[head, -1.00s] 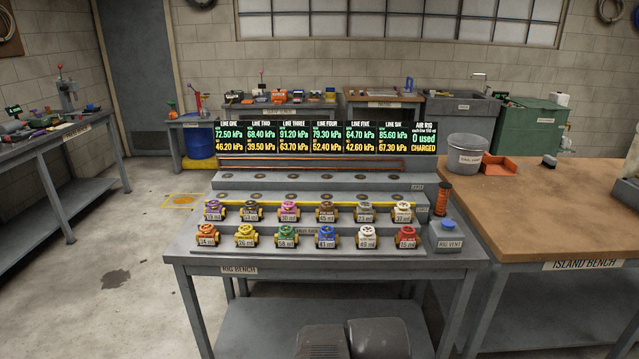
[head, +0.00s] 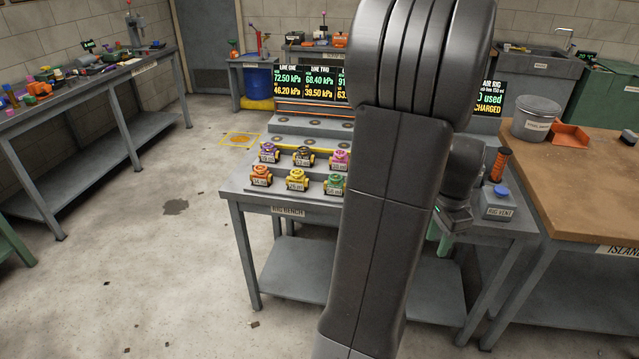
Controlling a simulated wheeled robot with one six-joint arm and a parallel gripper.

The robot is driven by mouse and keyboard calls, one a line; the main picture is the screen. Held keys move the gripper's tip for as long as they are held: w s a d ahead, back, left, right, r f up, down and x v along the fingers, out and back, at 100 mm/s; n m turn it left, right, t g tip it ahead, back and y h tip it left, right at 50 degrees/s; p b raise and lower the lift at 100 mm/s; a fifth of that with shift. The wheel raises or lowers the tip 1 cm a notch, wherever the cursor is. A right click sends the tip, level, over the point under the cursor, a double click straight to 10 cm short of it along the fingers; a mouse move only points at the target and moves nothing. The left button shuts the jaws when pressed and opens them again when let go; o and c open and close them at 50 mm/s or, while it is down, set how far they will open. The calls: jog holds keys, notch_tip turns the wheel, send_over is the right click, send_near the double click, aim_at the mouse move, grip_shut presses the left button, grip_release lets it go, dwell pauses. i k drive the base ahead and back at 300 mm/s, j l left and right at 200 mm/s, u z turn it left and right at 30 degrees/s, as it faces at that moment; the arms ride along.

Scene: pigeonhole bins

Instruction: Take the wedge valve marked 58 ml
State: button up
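The wedge valve marked 58 ml looks to be the green-topped valve (head: 335,184) with a yellow body. It stands third from the left in the front row on the rig bench (head: 240,180), just left of my raised arm; its label is small in the head view. My gripper (head: 450,222) shows partly at the right of my arm, above the bench's right part, apart from the green valve. My arm hides much of it, and I cannot tell whether its fingers are open or shut.
Orange (head: 260,176) and yellow (head: 296,179) valves stand left of the green one. Purple (head: 268,152), black (head: 302,156) and pink (head: 340,159) valves stand behind. My arm hides the remaining valves. A vent box (head: 500,207) and an orange-topped cylinder (head: 500,165) stand at right.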

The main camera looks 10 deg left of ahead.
aim_at(335, 186)
jog(key=i+l+u, duration=0.1)
jog(key=u, duration=0.3)
jog(key=i+l+u, duration=0.1)
jog(key=u, duration=0.35)
jog(key=l+u, duration=0.15)
jog(key=u, duration=0.25)
jog(key=i+l+u, duration=0.1)
jog(key=u, duration=0.3)
jog(key=l+u, duration=0.25)
jog(key=l, duration=0.65)
jog(key=l+u, duration=0.25)
jog(key=l, duration=0.7)
